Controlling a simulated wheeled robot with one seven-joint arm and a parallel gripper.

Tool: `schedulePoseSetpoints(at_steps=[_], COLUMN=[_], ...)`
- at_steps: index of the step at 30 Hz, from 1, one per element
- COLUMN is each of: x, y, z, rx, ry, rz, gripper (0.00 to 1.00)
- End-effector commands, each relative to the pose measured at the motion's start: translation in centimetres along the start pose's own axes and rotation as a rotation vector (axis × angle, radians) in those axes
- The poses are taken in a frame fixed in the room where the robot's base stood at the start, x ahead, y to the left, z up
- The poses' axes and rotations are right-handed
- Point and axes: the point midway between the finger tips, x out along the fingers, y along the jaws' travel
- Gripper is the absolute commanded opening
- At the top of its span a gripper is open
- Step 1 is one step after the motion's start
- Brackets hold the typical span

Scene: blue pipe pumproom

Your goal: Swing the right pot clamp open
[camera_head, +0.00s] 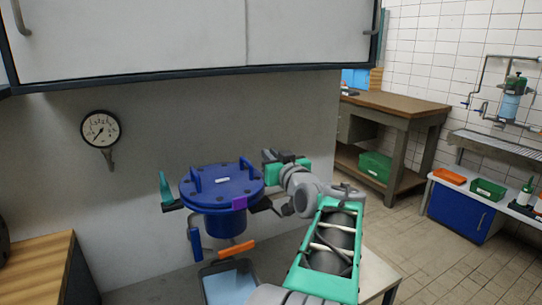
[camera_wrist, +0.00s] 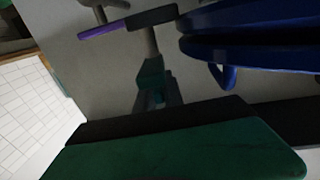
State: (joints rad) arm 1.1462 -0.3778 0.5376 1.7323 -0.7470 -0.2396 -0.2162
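The blue pot (camera_head: 224,222) has a round bolted lid (camera_head: 218,182) with two upright handles. A clamp with an upright teal handle (camera_head: 165,187) sits at its left. At its right, a dark clamp part (camera_head: 262,204) reaches out beside a purple piece (camera_head: 239,203). My gripper (camera_head: 277,168) is at the lid's right edge and hides part of this side. In the wrist view, the blue lid rim (camera_wrist: 250,22) is at upper right, a purple bar (camera_wrist: 103,29) at upper left, and a green finger fills the bottom. Whether the fingers hold anything is hidden.
A grey cabinet (camera_head: 130,40) hangs above, and a gauge (camera_head: 100,129) is on the wall behind. An orange lever (camera_head: 236,251) and a tray of blue liquid (camera_head: 228,285) are below the pot. Open floor (camera_head: 420,250) lies to the right.

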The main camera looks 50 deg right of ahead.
Motion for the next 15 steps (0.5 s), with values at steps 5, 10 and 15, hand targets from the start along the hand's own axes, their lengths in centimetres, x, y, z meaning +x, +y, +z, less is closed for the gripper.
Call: schedulePoseSetpoints(at_steps=[5, 10, 15], x=[-0.01, -0.02, -0.02], y=[0.01, 0.02, 0.02], z=[0.00, 0.00, 0.00], rx=[0.000, 0.000, 0.000], ry=[0.000, 0.000, 0.000], rz=[0.000, 0.000, 0.001], gripper=[0.00, 0.00, 0.00])
